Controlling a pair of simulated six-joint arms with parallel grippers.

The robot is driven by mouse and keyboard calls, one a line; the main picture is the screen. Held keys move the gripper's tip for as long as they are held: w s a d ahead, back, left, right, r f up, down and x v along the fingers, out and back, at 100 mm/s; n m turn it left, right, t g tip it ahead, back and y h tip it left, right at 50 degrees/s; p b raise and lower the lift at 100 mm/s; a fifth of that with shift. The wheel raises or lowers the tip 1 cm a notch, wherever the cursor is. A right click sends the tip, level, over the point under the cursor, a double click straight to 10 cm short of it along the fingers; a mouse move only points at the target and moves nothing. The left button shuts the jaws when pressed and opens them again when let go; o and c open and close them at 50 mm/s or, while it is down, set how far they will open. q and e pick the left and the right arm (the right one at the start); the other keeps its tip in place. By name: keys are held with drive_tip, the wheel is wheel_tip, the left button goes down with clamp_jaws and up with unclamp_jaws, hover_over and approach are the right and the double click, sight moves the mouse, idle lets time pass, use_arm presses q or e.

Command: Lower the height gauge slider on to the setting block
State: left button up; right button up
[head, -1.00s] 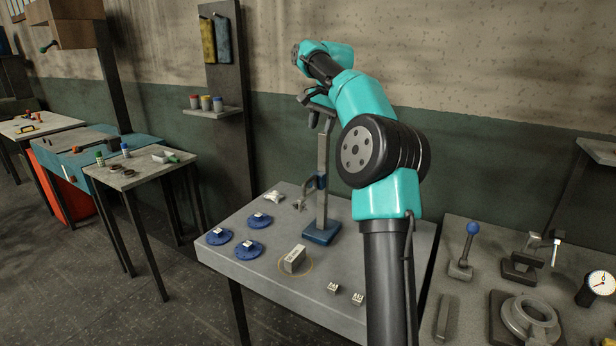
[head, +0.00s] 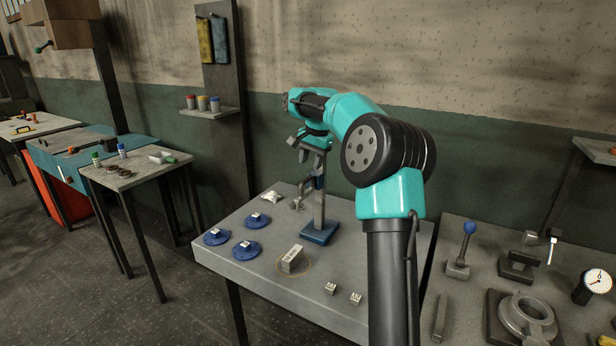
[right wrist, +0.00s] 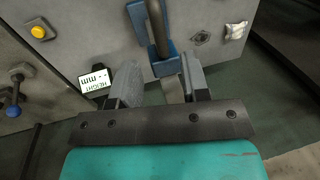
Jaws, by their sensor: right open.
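The height gauge has a grey column (head: 319,212) upright on a blue base (head: 320,234). Its slider (head: 299,201) sits part-way up, with an arm sticking out to the left. The setting block (head: 291,259) stands on the table inside a thin yellow ring, in front of the base and left of it. The slider is well above the block. My right gripper (head: 311,162) is open and empty, pointing down at the column's upper part, above the slider. In the right wrist view, the column and a blue part (right wrist: 163,48) show just beyond the open fingers (right wrist: 158,78).
Several blue discs (head: 246,250) with small blocks on them lie at the table's left. Two small blocks (head: 355,299) lie front right. A table at the right carries a blue-knobbed lever (head: 469,228), a ring-shaped casting (head: 526,318) and a dial gauge (head: 597,282).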

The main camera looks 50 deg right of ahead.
sight(308, 179)
drive_tip(key=f, duration=0.2)
drive_tip(key=w+f, duration=0.1)
drive_tip(key=f, duration=0.2)
drive_tip(key=shift+a+f, duration=0.15)
drive_tip(key=shift+f, duration=0.2)
clamp_jaws()
